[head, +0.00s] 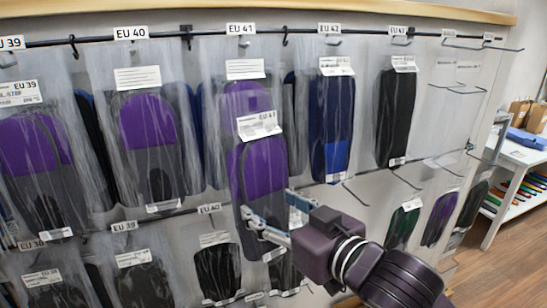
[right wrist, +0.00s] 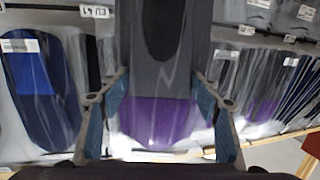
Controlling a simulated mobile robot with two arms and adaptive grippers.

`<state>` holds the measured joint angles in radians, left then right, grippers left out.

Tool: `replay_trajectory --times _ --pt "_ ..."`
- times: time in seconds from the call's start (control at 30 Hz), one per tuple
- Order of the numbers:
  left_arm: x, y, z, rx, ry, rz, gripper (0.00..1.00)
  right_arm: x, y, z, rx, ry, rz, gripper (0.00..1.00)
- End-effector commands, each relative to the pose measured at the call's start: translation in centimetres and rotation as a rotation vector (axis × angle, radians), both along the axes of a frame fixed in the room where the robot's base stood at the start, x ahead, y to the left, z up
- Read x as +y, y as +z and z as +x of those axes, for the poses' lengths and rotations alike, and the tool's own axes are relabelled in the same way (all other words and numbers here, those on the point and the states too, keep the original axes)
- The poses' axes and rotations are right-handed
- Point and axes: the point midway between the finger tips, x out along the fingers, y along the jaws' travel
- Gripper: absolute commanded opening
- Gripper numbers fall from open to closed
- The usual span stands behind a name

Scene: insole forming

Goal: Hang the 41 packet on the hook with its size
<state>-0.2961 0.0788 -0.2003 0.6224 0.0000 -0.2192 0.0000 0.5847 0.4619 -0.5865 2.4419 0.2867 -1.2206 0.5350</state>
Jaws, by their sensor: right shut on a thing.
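In the right wrist view the held packet (right wrist: 165,55) lies between both fingers (right wrist: 160,112). My left gripper is not in view.
Packets hang close on both sides: EU 40 (head: 148,120) to the left and a blue EU 42 one (head: 331,125) to the right. A lower rail holds more packets (head: 217,270). A white table (head: 515,150) stands at the far right.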

Motion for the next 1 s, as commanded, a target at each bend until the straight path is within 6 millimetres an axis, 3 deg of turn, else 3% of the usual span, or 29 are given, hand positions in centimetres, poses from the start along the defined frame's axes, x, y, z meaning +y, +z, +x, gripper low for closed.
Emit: replay_trajectory --times 0.1,0.4,0.63,1.0 --pt "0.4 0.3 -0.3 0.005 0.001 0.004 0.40 0.1 3.0 0.4 -0.011 -0.067 -0.004 0.31" --pt "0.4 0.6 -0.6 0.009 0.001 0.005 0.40 -0.1 7.9 0.6 -0.001 -0.197 0.000 0.31" --pt "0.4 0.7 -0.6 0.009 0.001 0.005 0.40 -0.2 9.2 0.5 0.007 -0.230 -0.002 0.31" --pt "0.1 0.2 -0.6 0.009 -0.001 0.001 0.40 0.2 9.0 1.9 0.010 -0.232 -0.002 0.31"
